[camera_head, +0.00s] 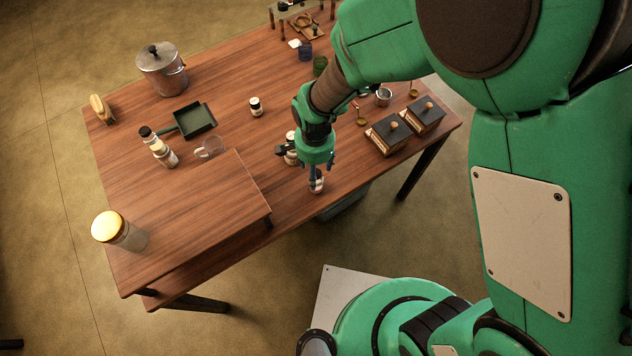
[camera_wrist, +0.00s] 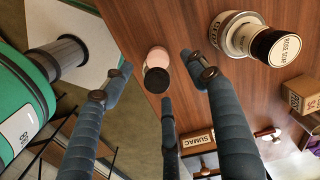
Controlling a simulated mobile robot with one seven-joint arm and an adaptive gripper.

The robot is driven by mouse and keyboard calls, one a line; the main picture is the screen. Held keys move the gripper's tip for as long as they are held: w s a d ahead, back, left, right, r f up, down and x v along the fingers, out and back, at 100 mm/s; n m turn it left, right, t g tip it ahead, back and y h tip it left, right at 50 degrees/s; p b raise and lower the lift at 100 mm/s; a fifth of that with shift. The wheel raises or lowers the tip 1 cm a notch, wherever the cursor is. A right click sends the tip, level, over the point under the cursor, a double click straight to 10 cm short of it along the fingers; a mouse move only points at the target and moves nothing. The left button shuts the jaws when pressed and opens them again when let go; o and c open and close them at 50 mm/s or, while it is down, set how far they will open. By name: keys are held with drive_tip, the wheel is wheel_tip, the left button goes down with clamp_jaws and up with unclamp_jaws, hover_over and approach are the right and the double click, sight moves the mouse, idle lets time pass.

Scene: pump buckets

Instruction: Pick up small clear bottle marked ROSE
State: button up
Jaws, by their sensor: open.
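A small bottle (camera_wrist: 155,60) with a dark cap and a pale pinkish body shows in the wrist view among my fingers. I cannot read a marking on it. In the head view this small bottle (camera_head: 317,187) stands near the table's front edge, just below my gripper (camera_head: 316,174). In the wrist view my gripper (camera_wrist: 160,80) is open, its fingers spread around the bottle with visible gaps.
A box lettered SUMAC (camera_wrist: 198,140) is nearby in the wrist view. Two dark-topped boxes (camera_head: 388,134) (camera_head: 424,113) stand to the right. A raised wooden board (camera_head: 200,215) lies left of my gripper. A small dark-lidded jar (camera_head: 256,107) stands farther back.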

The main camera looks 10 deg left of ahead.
drive_tip(key=shift+f, duration=1.4)
drive_tip(key=shift+s+d+f+b, duration=0.1)
drive_tip(key=shift+f+b, duration=0.35)
drive_tip(key=shift+f, duration=0.85)
drive_tip(key=shift+s+d+f+b, duration=0.1)
drive_tip(key=shift+f+b, duration=0.35)
drive_tip(key=shift+f, duration=0.85)
drive_tip(key=shift+c, duration=0.5)
drive_tip(key=c, duration=1.2)
